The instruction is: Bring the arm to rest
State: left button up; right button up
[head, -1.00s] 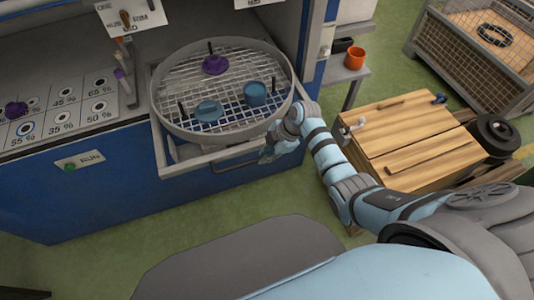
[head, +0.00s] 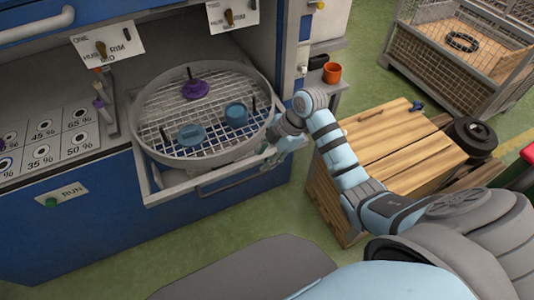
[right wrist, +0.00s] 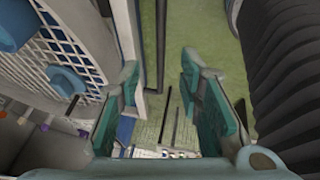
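My right gripper (head: 272,158) is at the front right corner of the pulled-out drawer, on a light-blue and grey arm. In the right wrist view the right gripper (right wrist: 160,70) has its two teal fingers wide apart, with nothing held between them. A dark bar, seemingly the drawer handle (right wrist: 160,40), shows beyond and between the fingertips. I cannot tell how far it is from them. In the head view the drawer handle (head: 232,179) lies just left of the gripper. My left gripper is not in view.
The drawer carries a round tray with a wire grid (head: 159,143). On it are a purple piece (head: 195,89) and blue pieces (head: 191,134) (head: 236,114). A wooden crate (head: 385,150) stands close right of my arm, with an orange cup (head: 332,73) behind. Green floor is free below the drawer.

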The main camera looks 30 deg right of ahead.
jog(key=shift+s+d+r, duration=0.1)
jog(key=shift+d+r, duration=0.1)
jog(key=shift+r, duration=0.35)
